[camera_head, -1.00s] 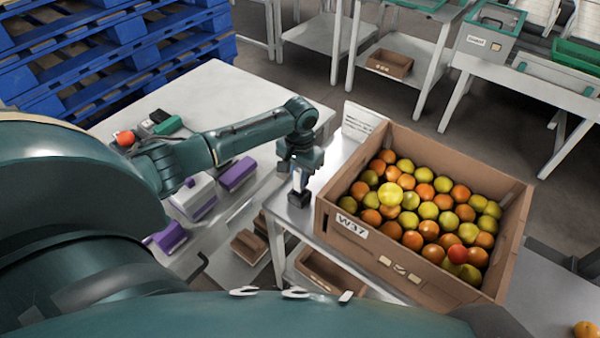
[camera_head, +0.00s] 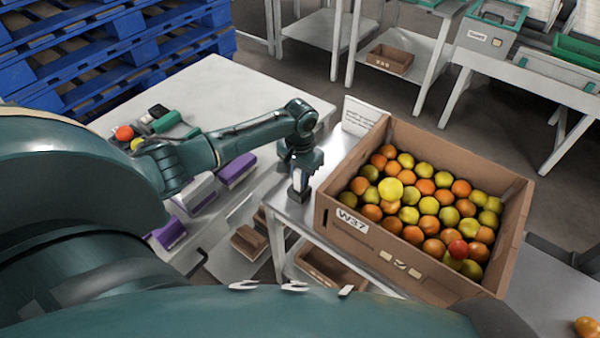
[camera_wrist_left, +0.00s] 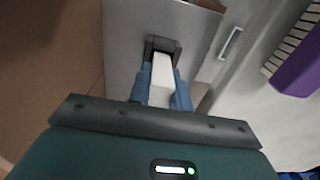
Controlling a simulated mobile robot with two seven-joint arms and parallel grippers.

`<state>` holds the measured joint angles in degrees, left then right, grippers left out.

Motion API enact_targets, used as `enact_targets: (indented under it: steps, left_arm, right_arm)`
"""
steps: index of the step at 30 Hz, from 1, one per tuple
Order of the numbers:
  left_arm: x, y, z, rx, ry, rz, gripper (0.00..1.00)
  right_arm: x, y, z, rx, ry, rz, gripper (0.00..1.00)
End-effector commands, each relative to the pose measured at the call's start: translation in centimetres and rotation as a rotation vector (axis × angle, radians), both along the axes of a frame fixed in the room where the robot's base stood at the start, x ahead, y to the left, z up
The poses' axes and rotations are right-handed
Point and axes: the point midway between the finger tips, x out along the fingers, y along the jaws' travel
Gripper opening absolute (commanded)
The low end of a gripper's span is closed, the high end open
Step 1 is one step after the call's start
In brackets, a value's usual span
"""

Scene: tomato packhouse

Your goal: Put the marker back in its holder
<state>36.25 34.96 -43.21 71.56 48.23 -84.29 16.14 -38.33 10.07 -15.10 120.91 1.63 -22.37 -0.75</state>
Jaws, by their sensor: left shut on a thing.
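My left gripper (camera_head: 299,178) is upright, pointing down over the metal stand beside the fruit crate. It is shut on the marker (camera_wrist_left: 162,72), which shows as a pale white body between the blue fingers in the left wrist view. The dark holder (camera_wrist_left: 161,43) is at the fingertips, around the marker's far end. In the head view the holder (camera_head: 299,196) is a small dark block on the stand's top, directly below the gripper. The marker's tip is hidden, so I cannot tell how deep it sits. My right gripper is not in view.
A cardboard crate (camera_head: 345,245) of fruit stands close right of the holder, with a white card (camera_head: 358,116) behind it. A pale table (camera_head: 235,95) is at the left, with purple-and-white items (camera_head: 238,170) near it. Little free room surrounds the holder.

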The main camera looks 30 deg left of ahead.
Motion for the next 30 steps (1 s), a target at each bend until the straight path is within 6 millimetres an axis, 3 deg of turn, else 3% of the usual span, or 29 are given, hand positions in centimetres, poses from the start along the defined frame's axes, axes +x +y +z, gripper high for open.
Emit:
enact_targets:
  steps: [5,6,15,20,25,30]
  left_arm:
    - [-0.01,0.01,-0.42,0.000,0.000,0.000,0.00]
    - [0.00,0.01,-0.40,0.000,0.000,0.000,0.21]
    - [-0.01,0.01,-0.37,0.000,0.000,0.000,0.45]
    - [-0.01,0.01,-0.38,0.000,0.000,0.000,0.44]
    - [-0.01,0.01,-0.37,0.000,0.000,0.000,0.30]
    - [-0.01,0.02,-0.37,0.000,0.000,0.001,0.30]
  right_arm:
    - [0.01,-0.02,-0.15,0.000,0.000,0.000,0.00]
    - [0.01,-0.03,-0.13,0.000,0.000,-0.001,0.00]
    - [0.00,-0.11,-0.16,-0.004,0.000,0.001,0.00]
    - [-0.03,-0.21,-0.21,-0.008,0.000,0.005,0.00]
    - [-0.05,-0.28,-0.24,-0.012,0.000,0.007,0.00]
    - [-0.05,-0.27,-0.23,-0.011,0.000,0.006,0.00]
